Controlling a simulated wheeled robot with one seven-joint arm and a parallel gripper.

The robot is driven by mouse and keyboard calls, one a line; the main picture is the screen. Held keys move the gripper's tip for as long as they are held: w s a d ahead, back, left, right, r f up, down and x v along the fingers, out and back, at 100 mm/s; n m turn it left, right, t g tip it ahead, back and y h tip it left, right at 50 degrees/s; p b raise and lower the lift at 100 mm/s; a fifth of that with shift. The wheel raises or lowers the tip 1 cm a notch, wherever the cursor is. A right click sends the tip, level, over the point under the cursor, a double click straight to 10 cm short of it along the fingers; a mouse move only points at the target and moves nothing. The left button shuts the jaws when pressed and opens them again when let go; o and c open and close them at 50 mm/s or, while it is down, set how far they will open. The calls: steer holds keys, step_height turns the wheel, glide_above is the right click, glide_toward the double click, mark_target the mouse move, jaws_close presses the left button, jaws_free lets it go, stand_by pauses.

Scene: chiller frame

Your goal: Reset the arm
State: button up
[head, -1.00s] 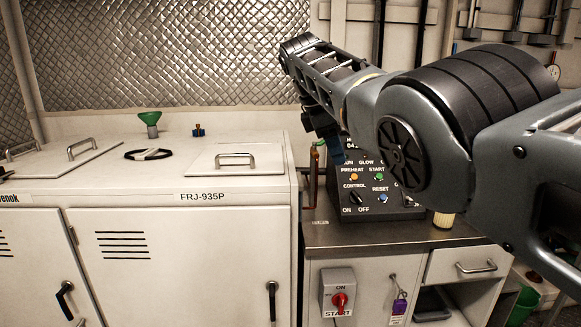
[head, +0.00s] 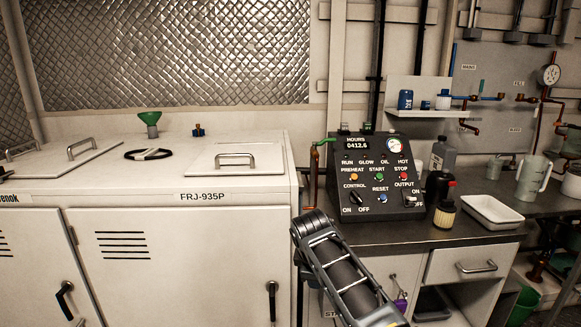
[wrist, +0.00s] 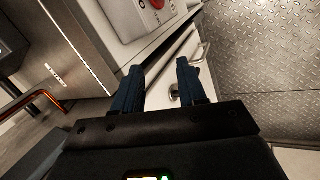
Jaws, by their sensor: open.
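My arm (head: 340,272) is low in the head view, in front of the counter's cabinet, with its forearm rising from the bottom edge. The gripper itself is not clearly visible there. In the wrist view my gripper (wrist: 158,82) has two dark blue fingers spread apart with nothing between them. It is open and points along the cabinet front, with the diamond-plate floor (wrist: 270,70) to the right. The grey box with the red START switch (wrist: 157,5) is at the top of the wrist view, beyond the fingers.
The control panel (head: 377,178) stands on the counter behind my arm. The white chiller cabinet (head: 180,250) with a green funnel (head: 149,118) on top is at the left.

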steer(key=s+d+f+m+t+y, duration=0.1)
steer(key=s+f+m+t+y, duration=0.15)
steer(key=s+f, duration=1.35)
steer(key=s+d+f+m+t, duration=0.1)
steer(key=s+d+m, duration=0.15)
steer(key=s, duration=0.65)
steer(key=s+d+f+m+t, duration=0.1)
steer(key=s+d+m, duration=0.15)
steer(key=s, duration=0.65)
steer(key=s+d+r+m+t, duration=0.25)
steer(key=s+r, duration=0.25)
steer(key=s, duration=0.4)
steer(key=s+d+r+m+t, duration=0.1)
steer(key=s+d+r+m, duration=0.15)
steer(key=s+r, duration=0.45)
steer(key=s+d+r+m+t, duration=0.1)
steer(key=s+d+r, duration=0.1)
steer(key=s+r, duration=0.4)
steer(key=s+d+r+m+t+h, duration=0.1)
steer(key=s+r, duration=0.4)
steer(key=r, duration=0.5)
steer(key=shift+s+d+m, duration=0.35)
steer(key=shift+d+m, duration=0.1)
steer(key=shift+d, duration=0.15)
steer(key=shift+f, duration=0.15)
steer(key=shift+c, duration=0.2)
